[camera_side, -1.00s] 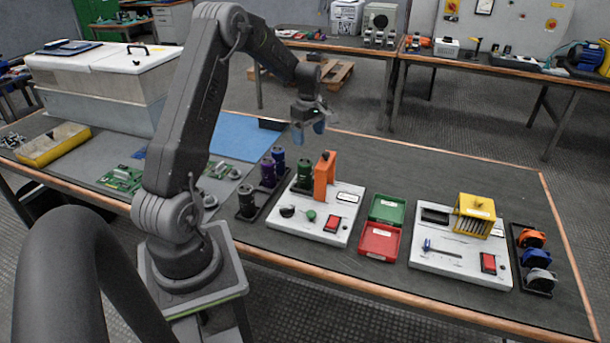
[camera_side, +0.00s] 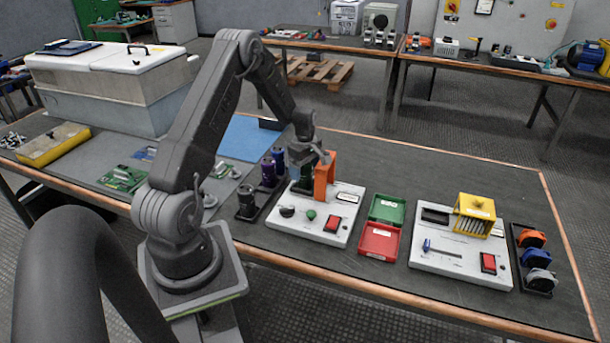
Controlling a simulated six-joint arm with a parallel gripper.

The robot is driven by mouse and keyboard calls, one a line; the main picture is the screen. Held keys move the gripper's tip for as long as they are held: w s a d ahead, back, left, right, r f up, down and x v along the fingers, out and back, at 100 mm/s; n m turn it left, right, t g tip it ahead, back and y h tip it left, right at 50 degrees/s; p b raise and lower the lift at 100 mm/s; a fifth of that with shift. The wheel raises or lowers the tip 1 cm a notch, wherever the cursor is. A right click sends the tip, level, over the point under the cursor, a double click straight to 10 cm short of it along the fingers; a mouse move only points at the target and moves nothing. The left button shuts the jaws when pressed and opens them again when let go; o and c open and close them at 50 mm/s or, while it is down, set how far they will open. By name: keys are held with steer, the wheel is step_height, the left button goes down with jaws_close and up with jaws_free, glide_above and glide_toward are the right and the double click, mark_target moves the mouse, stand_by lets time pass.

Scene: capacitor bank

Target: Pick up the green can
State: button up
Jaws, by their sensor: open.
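The dark green can (camera_side: 306,184) stands upright at the back left of the white panel (camera_side: 283,224), just left of the orange bracket (camera_side: 323,180). My gripper (camera_side: 305,162) points down at the top of the can and is open. It covers the can's upper part. From this side I cannot tell whether the fingers are around the can or touching it.
The orange bracket stands close to the right of my gripper. A dark rack (camera_side: 252,214) with several cans, one purple (camera_side: 268,172), is to the left. Green (camera_side: 386,209) and red (camera_side: 379,241) bins are to the right. The table behind is clear.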

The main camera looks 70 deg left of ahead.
steer(key=c, duration=1.2)
steer(key=shift+o, duration=0.2)
steer(key=shift+r, duration=0.1)
